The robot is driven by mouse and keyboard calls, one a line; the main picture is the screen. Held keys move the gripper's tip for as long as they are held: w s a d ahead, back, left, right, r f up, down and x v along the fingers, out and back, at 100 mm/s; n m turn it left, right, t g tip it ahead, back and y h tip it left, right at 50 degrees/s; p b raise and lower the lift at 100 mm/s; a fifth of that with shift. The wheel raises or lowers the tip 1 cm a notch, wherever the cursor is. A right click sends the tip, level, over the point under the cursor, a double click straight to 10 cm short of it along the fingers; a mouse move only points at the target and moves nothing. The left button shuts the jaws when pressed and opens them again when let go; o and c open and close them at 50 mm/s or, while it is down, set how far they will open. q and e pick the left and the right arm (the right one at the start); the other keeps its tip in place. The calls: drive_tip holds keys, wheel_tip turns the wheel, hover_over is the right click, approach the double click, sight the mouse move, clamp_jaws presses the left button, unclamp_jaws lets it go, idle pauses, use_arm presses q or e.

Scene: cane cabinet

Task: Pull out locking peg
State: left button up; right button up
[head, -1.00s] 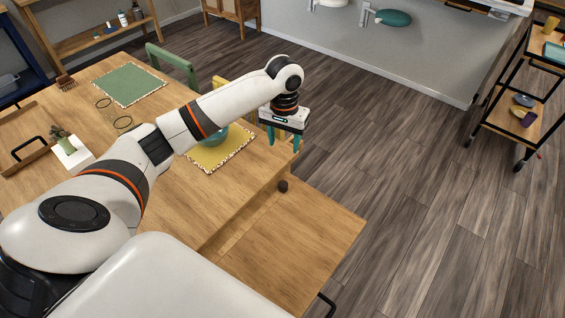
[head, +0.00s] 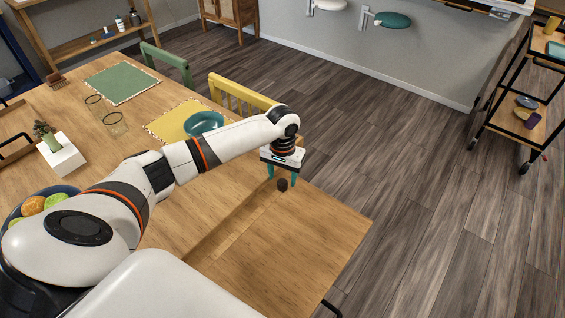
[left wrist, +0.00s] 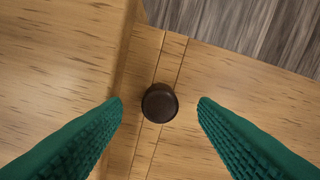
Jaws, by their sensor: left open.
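The locking peg (head: 282,186) is a small dark brown round knob. It stands in the wooden table by the seams between the main top and the lower leaf at the near right. In the left wrist view the peg (left wrist: 160,103) is seen from above, centred between the fingers. My left gripper (head: 282,177) has teal fingers pointing down, one on each side of the peg. It is open, with a gap on both sides of the peg in the left wrist view (left wrist: 160,101). My right gripper is not in view.
The table (head: 310,225) has bare wood around the peg. A teal bowl (head: 204,123) sits on a yellow placemat (head: 168,124) behind my left arm. A yellow chair (head: 240,96) stands at the far edge. A fruit bowl (head: 68,190) is at the left.

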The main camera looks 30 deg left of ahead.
use_arm(q)
drive_tip(key=shift+f, duration=1.15)
drive_tip(key=c, duration=1)
wheel_tip(320, 180, up, 7)
drive_tip(key=p, duration=0.8)
drive_tip(key=shift+f+p, duration=0.2)
drive_tip(key=shift+p, duration=0.1)
drive_tip(key=shift+c, duration=0.2)
